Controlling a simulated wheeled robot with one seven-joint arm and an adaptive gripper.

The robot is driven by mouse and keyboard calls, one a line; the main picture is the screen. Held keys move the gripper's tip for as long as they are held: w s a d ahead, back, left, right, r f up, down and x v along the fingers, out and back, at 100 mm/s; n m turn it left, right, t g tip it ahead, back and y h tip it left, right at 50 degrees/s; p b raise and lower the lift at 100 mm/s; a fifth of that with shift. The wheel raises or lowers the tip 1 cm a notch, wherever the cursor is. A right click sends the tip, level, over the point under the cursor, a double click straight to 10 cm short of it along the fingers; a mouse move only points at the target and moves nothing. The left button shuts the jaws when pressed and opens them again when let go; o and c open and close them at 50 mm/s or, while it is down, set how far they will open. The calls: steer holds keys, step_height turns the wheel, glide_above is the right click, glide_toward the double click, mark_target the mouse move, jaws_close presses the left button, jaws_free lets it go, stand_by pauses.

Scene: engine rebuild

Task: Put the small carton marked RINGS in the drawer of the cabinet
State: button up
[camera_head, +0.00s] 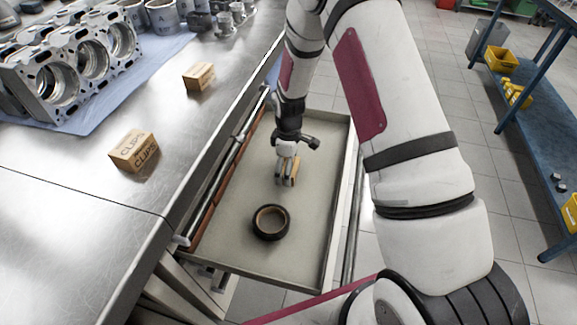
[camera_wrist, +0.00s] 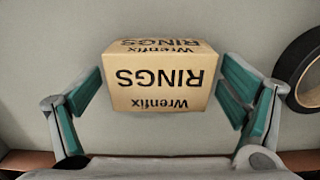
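The small tan carton marked RINGS (camera_wrist: 160,88) sits between the two teal finger pads of my gripper (camera_wrist: 160,95), with its lettering upside down in the wrist view.
A black ring-shaped roll (camera_head: 270,222) lies in the drawer, nearer the front of the head view. On the metal bench (camera_head: 80,210) stand a carton marked CLIPS (camera_head: 134,151), another small carton (camera_head: 199,77) and an engine block (camera_head: 75,60). A blue shelf (camera_head: 540,120) stands right.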

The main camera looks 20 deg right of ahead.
step_height(320, 180, up, 12)
steer(key=shift+r+p, duration=0.25)
steer(key=shift+p, duration=0.1)
steer(key=s+r+m+t, duration=0.1)
steer(key=s+r+m, duration=0.2)
steer(key=s+r, duration=0.55)
steer(key=s+r+m+t, duration=0.1)
steer(key=s+r+m, duration=0.35)
steer(key=r, duration=0.75)
steer(key=s+r+m, duration=0.2)
steer(key=s, duration=0.8)
steer(key=s+r+m, duration=0.1)
steer(key=s+r, duration=0.1)
steer(key=s, duration=0.8)
steer(key=shift+s+m+t, duration=0.2)
steer(key=shift+m+t, duration=0.15)
steer(key=shift+t, duration=0.05)
steer(key=shift+r, duration=0.1)
